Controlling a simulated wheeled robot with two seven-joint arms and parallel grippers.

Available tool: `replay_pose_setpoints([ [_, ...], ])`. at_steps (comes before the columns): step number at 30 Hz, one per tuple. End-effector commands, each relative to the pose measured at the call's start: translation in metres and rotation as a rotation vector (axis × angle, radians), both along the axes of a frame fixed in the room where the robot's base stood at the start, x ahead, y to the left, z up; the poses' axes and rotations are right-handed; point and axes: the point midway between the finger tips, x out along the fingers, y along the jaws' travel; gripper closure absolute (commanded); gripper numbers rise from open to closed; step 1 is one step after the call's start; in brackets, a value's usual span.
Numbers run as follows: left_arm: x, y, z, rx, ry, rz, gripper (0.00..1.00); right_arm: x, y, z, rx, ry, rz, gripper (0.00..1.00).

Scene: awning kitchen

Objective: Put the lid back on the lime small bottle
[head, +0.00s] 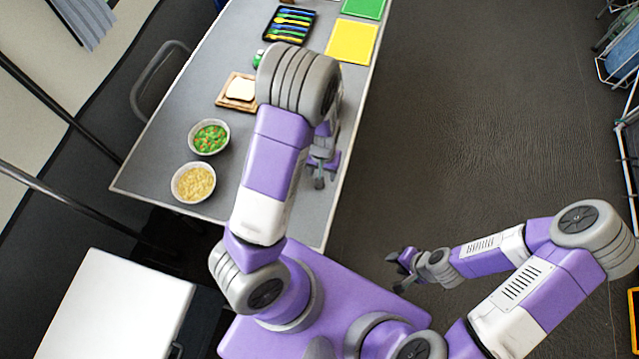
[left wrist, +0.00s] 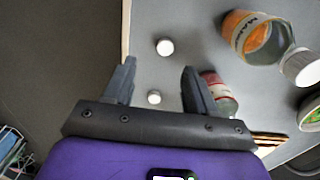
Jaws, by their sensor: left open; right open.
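My left gripper (head: 320,168) hangs over the right side of the table, partly hidden by my forearm. In the left wrist view its fingers (left wrist: 158,70) are open and empty. Two small white lids lie on the table there: a far lid (left wrist: 165,46) and a near lid (left wrist: 154,97) between the fingers. A green item (left wrist: 311,113) at the right edge is cut off; I cannot tell whether it is the lime small bottle. Another green object (head: 257,58) shows beside my left arm in the head view. My right gripper (head: 402,264) is open and empty, off the table.
In the left wrist view, a mango-labelled bottle (left wrist: 247,37) and a red-labelled bottle (left wrist: 217,90) are near the right finger. In the head view, the table (head: 150,175) holds two food bowls, bread on a board (head: 222,101), a cutlery tray (head: 266,36) and a yellow board (head: 352,42).

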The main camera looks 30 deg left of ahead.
Motion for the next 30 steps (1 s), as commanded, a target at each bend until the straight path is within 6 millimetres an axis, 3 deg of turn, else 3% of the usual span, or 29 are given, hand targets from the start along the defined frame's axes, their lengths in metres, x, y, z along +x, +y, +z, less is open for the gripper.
replay_pose_setpoints([
  [4, -0.001, 0.001, -0.018, 0.0, 0.003, 0.0, 0.44, 0.0, 0.0, -0.006, 0.0, 0.0, 0.0, 0.57],
  [14, -0.001, 0.001, -0.022, 0.0, 0.002, 0.0, 0.44, 0.0, 0.0, -0.007, 0.0, 0.0, 0.0, 0.57],
  [24, -0.003, 0.008, -0.068, -0.001, 0.003, 0.001, 0.44, 0.0, 0.0, -0.022, 0.0, 0.0, 0.0, 0.57],
  [30, -0.003, 0.008, -0.071, 0.0, 0.0, 0.0, 0.44, 0.0, 0.0, -0.022, 0.0, 0.0, 0.0, 0.57],
])
